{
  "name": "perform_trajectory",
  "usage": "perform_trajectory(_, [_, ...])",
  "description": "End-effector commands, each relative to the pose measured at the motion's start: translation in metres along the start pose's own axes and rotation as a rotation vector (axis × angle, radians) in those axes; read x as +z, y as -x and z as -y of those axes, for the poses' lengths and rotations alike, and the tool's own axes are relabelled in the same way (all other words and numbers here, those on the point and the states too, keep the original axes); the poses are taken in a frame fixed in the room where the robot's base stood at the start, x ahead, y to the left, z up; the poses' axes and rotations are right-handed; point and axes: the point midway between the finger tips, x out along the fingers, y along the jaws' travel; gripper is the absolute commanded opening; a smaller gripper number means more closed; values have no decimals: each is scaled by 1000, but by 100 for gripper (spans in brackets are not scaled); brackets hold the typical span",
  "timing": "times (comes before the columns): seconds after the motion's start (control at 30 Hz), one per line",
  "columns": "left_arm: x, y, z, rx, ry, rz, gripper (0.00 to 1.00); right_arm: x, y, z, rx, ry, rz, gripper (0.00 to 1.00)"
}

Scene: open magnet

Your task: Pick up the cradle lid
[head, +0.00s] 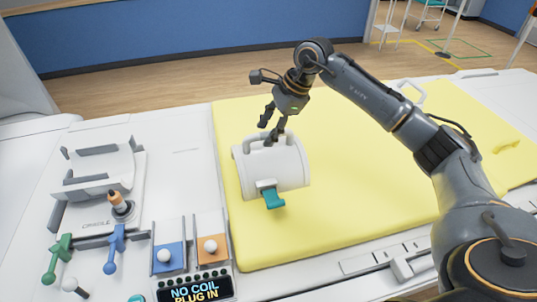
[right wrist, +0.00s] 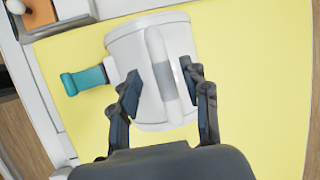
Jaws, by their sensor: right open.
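The cradle lid (head: 282,171) is a white curved shell with a loop handle on top and a teal latch (head: 271,198) on its front side. It sits on the yellow mat (head: 350,200). The lid also fills the middle of the right wrist view (right wrist: 138,52), with its handle (right wrist: 163,72) and grey grip band. My right gripper (head: 272,130) is above the lid, pointing down at the handle. In the right wrist view, its open fingers (right wrist: 163,88) lie on either side of the handle with gaps. My left gripper is not in view.
The grey-white cradle (head: 72,214) stands on the white surface at left, with green and blue levers. Blue and orange pads with white knobs and a display reading "NO COIL PLUG IN" (head: 195,289) are at front. The mat right of the lid is mostly clear.

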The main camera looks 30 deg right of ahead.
Motion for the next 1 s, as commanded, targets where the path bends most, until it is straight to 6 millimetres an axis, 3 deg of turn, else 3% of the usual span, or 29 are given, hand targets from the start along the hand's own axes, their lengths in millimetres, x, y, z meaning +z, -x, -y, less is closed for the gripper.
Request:
perform_trajectory(0.03, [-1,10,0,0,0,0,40,1,-5,2,6,-2,0,47])
perform_trajectory(0.2, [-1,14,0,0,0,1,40,0,-26,2,2,-1,1,47])
perform_trajectory(0.47, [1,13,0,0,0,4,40,-1,-30,2,0,0,0,47])
perform_trajectory(0.7, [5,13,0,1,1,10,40,-1,-30,2,0,0,0,0])
perform_trajectory(1.0, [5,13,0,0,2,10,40,0,-28,3,-3,0,3,0])
